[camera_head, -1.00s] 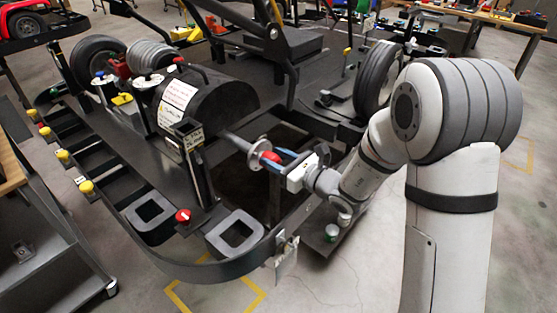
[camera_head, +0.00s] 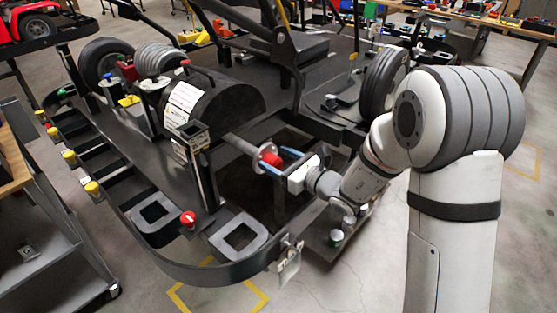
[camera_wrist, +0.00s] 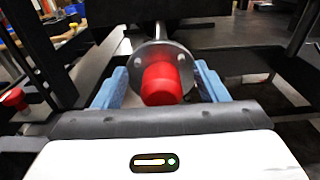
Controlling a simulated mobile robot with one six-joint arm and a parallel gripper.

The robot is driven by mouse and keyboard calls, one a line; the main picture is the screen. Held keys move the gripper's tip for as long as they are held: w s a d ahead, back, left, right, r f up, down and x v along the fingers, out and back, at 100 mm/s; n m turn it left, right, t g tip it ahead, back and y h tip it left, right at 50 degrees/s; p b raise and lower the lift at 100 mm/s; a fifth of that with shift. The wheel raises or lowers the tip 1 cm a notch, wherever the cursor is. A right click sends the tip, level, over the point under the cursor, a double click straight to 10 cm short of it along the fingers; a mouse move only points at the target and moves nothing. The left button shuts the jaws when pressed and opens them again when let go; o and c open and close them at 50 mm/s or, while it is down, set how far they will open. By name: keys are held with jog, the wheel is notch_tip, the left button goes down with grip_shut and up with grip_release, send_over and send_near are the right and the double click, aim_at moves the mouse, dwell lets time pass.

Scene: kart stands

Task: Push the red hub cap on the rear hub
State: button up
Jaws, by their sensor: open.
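The red hub cap (camera_head: 270,155) sits at the end of the rear axle, against the round metal hub (camera_head: 256,155). In the wrist view the cap (camera_wrist: 163,84) is upright in line with the hub flange (camera_wrist: 152,54), which shows bolt holes around it. I see no clear gap between cap and flange, but the contact itself is hidden. My gripper (camera_head: 281,162) is open, with its blue fingers on either side of the cap. In the wrist view my gripper (camera_wrist: 160,84) shows a gap between each finger and the cap.
A black drum with labels (camera_head: 215,100) and a dark upright post (camera_head: 201,175) stand left of the hub. The kart frame's curved bumper (camera_head: 215,270) runs in front. A rear tyre (camera_head: 382,80) is behind my arm. A red knob (camera_head: 187,218) sits on the frame.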

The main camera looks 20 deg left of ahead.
jog(key=v, duration=0.7)
jog(key=shift+s+d+b, duration=0.15)
jog(key=shift+d+b, duration=0.2)
jog(key=s+d+r+n+g+h+p, duration=0.1)
jog(key=s+d+r+n+g+h, duration=0.2)
jog(key=s+n, duration=0.4)
jog(key=s+d+r+n+g+h+p, duration=0.2)
jog(key=s+d+n+g, duration=0.1)
jog(key=s+n+g, duration=0.3)
jog(key=s+d+r+n+t+h+p, duration=0.1)
jog(key=d+n+h, duration=0.4)
jog(key=d, duration=0.5)
jog(key=s+d+r+n+t+h+p, duration=0.1)
jog(key=s+d+r+n+t+h, duration=0.1)
jog(key=d+h, duration=0.4)
jog(key=s+d+n+t, duration=0.1)
jog(key=s+d+n, duration=0.1)
jog(key=d, duration=0.2)
jog(key=shift+s+d+n, duration=0.3)
jog(key=shift+d+n, duration=0.05)
jog(key=shift+n, duration=0.05)
